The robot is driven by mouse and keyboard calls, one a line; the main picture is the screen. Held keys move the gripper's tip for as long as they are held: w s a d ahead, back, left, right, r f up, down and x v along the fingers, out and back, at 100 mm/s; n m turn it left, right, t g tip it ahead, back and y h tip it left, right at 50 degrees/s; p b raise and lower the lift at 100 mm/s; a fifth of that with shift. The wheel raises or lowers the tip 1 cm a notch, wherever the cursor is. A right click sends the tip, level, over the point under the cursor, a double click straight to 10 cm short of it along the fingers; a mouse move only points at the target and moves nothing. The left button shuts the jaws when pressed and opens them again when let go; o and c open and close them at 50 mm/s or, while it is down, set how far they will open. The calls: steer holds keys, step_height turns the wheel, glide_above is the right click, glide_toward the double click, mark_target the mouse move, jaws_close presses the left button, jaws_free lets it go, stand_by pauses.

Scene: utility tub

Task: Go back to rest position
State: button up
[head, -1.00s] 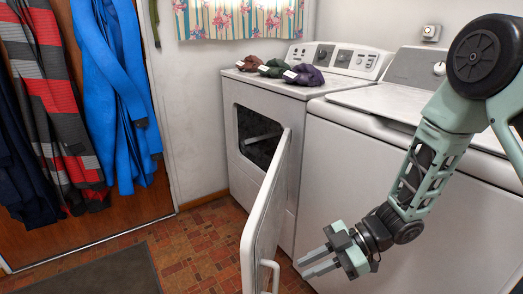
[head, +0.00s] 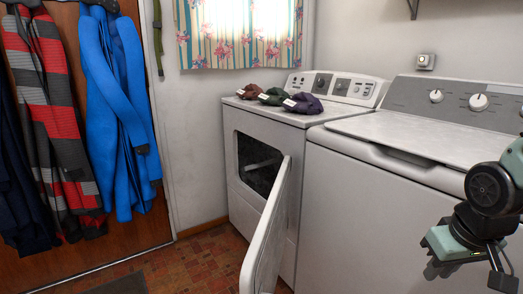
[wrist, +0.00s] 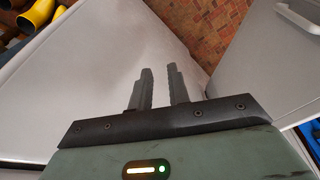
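My gripper (wrist: 160,69) shows in the wrist view with its two grey fingers a little apart and nothing between them. A white appliance panel lies beyond the fingers, with the brick-patterned floor past it. In the head view my arm is folded at the right edge, in front of the washer (head: 385,205). I cannot make out the fingertips there. The dryer (head: 250,120) stands left of the washer, and its door (head: 265,235) hangs open toward me.
Three bundled cloths, brown (head: 249,91), green (head: 276,96) and purple (head: 303,103), lie on the dryer top. A blue garment (head: 110,90) and a striped one (head: 55,110) hang at left. Yellow boots (wrist: 38,18) show in the wrist view. Some floor (head: 205,262) is clear.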

steer(key=s+a+r+n+g, duration=0.3)
steer(key=s+a+n, duration=0.4)
steer(key=s+a, duration=1)
step_height(320, 180, up, 22)
steer(key=w+a+p, duration=0.1)
steer(key=w+p, duration=0.1)
steer(key=p, duration=2)
steer(key=shift+w+a+f+y, duration=0.25)
steer(key=shift+a+y, duration=0.05)
steer(key=shift+y, duration=0.1)
